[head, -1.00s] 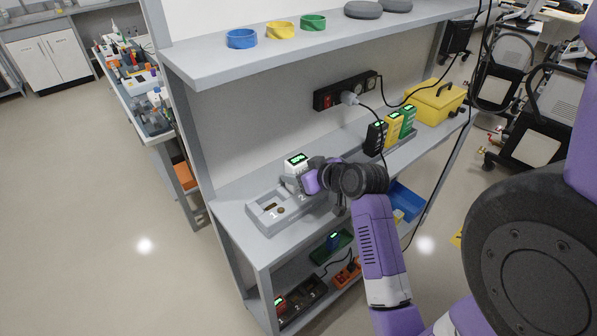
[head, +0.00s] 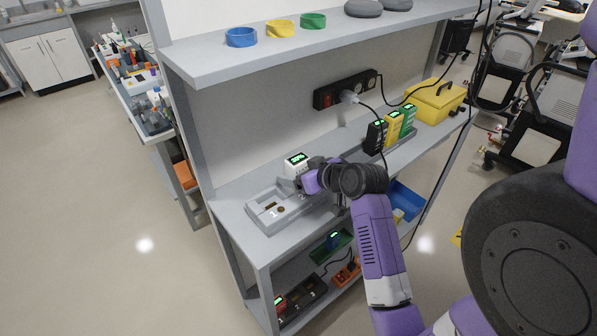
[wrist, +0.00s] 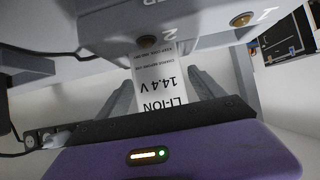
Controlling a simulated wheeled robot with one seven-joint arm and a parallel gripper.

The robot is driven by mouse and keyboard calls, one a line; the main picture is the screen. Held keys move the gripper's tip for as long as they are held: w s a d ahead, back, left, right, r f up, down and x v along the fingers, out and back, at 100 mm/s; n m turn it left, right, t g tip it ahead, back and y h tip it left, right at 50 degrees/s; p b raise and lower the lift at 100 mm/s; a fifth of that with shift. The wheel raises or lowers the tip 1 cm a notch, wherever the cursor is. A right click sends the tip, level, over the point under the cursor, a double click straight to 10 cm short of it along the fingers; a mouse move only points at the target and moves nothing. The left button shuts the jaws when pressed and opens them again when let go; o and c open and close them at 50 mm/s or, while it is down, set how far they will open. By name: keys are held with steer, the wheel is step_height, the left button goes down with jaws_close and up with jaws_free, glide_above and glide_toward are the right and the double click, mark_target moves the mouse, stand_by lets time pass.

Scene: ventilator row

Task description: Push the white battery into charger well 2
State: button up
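The white battery (head: 297,163) stands at the back end of the grey charger (head: 262,221) on the bench, its lit green display on top. In the wrist view the battery (wrist: 160,88) shows its "LI-ION 14.4 V" label upside down between my fingers. The charger (wrist: 205,22) fills the top of the wrist view, with digits 2 and 1 and two brass-coloured round parts. The battery's far end meets the charger's edge there; its seating depth is hidden.
A black battery (head: 376,137), a yellow one (head: 393,130) and a green one (head: 408,120) stand in a grey rack to the right. A power strip (head: 345,91) with a plug and cables is on the back wall. A shelf (head: 320,49) overhangs the bench.

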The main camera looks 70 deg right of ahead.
steer(key=shift+s, duration=0.1)
steer(key=v, duration=0.7)
steer(key=shift+s+a+r+b, duration=0.15)
steer(key=shift+s+r+b, duration=0.1)
steer(key=shift+b, duration=0.1)
steer(key=shift+n+t, duration=0.3)
steer(key=a+f, duration=0.1)
steer(key=a, duration=0.2)
steer(key=w+a+f, duration=0.1)
steer(key=a+f, duration=0.1)
steer(key=a, duration=0.1)
steer(key=a+f, duration=0.2)
steer(key=a, duration=0.1)
steer(key=shift+w+a+f, duration=0.1)
steer(key=shift+w+a, duration=0.05)
steer(key=shift+w, duration=0.15)
steer(key=s+a+n+t+y, duration=0.1)
steer(key=s+a+n, duration=0.15)
steer(key=a, duration=0.65)
steer(key=s+a+n+t+y, duration=0.1)
steer(key=s+a+y, duration=0.15)
steer(key=a, duration=0.65)
steer(key=s+a+r+n+t+y, duration=0.2)
steer(key=s+a+r, duration=0.2)
steer(key=s+a, duration=0.3)
steer(key=shift+s+a+r+y, duration=0.3)
steer(key=shift+a+r+y, duration=0.05)
steer(key=shift+a, duration=0.2)
